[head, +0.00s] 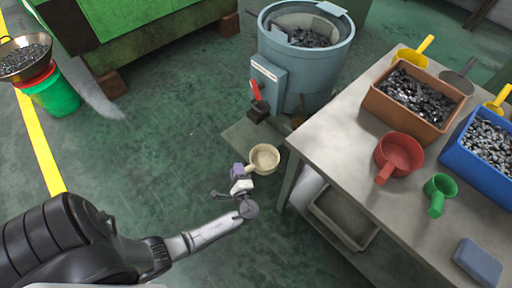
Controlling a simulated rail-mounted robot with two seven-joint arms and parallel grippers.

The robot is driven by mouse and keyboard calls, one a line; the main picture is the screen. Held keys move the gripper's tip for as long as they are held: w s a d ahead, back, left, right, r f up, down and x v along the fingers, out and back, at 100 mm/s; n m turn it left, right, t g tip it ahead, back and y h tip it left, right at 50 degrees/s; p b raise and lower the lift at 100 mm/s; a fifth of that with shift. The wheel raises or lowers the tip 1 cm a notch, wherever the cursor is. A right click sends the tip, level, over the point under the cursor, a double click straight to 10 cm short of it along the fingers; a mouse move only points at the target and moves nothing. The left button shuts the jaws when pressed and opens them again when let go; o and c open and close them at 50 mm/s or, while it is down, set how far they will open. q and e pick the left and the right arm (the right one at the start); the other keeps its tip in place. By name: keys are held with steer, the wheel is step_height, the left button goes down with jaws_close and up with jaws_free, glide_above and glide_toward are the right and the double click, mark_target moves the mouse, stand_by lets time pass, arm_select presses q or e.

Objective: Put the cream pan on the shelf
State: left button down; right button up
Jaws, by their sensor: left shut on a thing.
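The cream pan (264,157) is a small round scoop in the middle of the head view, its open top facing up. My left gripper (240,178) is shut on it at its near-left side, where the handle is mostly hidden by the jaws. The pan is held left of the table's near-left corner, with the floor and a flat plate behind it. A pale lower shelf (309,182) shows under the tabletop; much of it is hidden by the table. My right gripper is not in view.
The table (340,150) holds a brown bin (415,92), a blue bin (478,150), a red pan (399,154), a green scoop (440,188) and a blue-grey block (478,262). A grey tray (343,218) sits low under the table. A blue-grey tub machine (302,65) stands behind the pan.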

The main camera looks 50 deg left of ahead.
arm_select(q)
steer(key=shift+d+f, duration=0.25)
steer(key=shift+f, duration=0.3)
steer(key=f+b+x, duration=0.3)
steer(key=b+x, duration=0.5)
steer(key=x, duration=1)
steer(key=shift+s+f, duration=0.25)
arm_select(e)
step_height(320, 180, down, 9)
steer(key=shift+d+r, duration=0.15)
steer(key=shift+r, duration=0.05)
arm_select(q)
steer(key=shift+a, duration=0.1)
steer(key=shift+f, duration=0.1)
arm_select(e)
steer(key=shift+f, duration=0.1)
